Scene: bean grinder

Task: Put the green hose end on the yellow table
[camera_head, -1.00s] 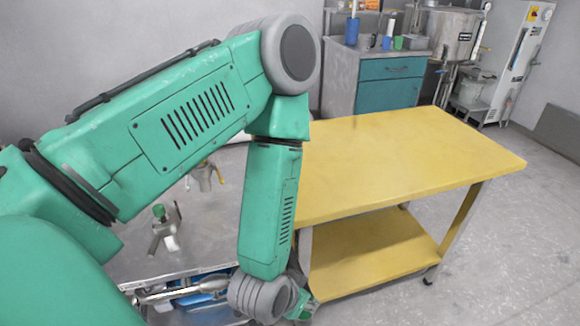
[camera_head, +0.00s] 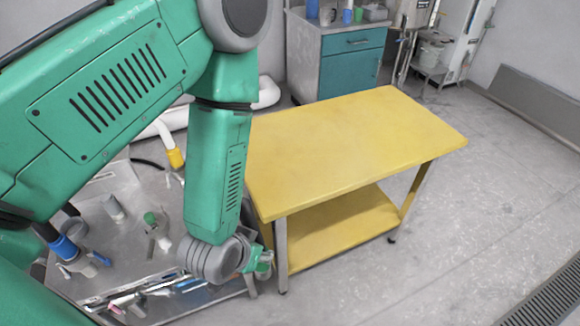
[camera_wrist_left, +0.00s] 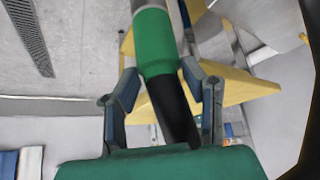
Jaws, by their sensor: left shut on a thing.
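The green hose end (camera_wrist_left: 153,45) has a green band, a black tip and a grey pipe above it. In the left wrist view it sits between the fingers of my left gripper (camera_wrist_left: 163,88), which is shut on it. In the head view my left gripper (camera_head: 264,265) is low, by the near left corner of the yellow table (camera_head: 350,140), below its top; the hose end cannot be made out clearly there. The yellow tabletop is bare. Yellow table parts also show behind the hose end in the wrist view (camera_wrist_left: 245,92). My right gripper is not in view.
A metal bench (camera_head: 120,240) with tools and small fittings stands left of the yellow table. A yellow-ended white pipe (camera_head: 172,150) is behind my forearm. The table has a lower shelf (camera_head: 335,235). A teal-fronted cabinet (camera_head: 350,70) stands behind. Floor to the right is clear.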

